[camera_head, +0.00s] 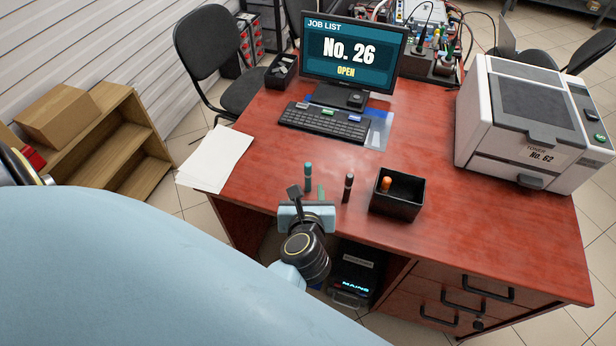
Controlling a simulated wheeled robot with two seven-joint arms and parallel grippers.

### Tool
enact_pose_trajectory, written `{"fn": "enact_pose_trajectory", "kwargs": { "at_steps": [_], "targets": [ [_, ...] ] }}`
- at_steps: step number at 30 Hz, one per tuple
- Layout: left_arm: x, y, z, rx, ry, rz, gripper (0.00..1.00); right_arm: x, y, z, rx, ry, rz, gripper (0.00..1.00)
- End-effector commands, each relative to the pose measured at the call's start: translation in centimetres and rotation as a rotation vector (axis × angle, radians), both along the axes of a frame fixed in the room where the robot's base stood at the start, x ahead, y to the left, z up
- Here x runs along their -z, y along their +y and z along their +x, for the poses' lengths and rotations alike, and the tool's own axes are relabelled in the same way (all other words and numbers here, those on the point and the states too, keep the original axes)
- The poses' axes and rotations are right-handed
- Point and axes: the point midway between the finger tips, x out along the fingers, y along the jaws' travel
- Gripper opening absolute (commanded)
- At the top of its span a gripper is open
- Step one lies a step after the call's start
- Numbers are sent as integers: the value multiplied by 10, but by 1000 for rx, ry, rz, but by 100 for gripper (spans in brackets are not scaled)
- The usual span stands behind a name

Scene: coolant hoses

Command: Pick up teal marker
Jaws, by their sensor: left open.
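The teal marker (308,172) stands upright near the front edge of the red-brown desk, with a teal top and a dark lower body. My left gripper (307,193) is open at the desk's front edge, just in front of the marker. Its fingers point toward the marker, whose lower end is close to the fingertips. I cannot tell whether they touch it. My right gripper is not in view.
A dark marker (348,187) stands just right of the teal one. A black box (413,207) holds an orange marker (386,184). Paper (216,158) lies left, a keyboard (325,122) and monitor (352,55) behind, and a printer (530,125) right.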

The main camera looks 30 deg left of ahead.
Motion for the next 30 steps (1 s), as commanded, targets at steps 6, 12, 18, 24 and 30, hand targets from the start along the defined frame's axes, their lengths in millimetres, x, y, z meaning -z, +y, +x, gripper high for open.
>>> {"fn": "enact_pose_trajectory", "kwargs": {
  "at_steps": [6,12,18,24,30],
  "targets": [
    [16,22,35,3,0,8,43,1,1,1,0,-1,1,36],
    [25,33,52,2,1,6,43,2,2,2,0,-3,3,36],
    [32,41,66,4,2,10,43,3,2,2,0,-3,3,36],
    [44,54,89,5,1,10,43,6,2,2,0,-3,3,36],
    [48,58,95,4,2,6,43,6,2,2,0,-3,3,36]
  ]
}}
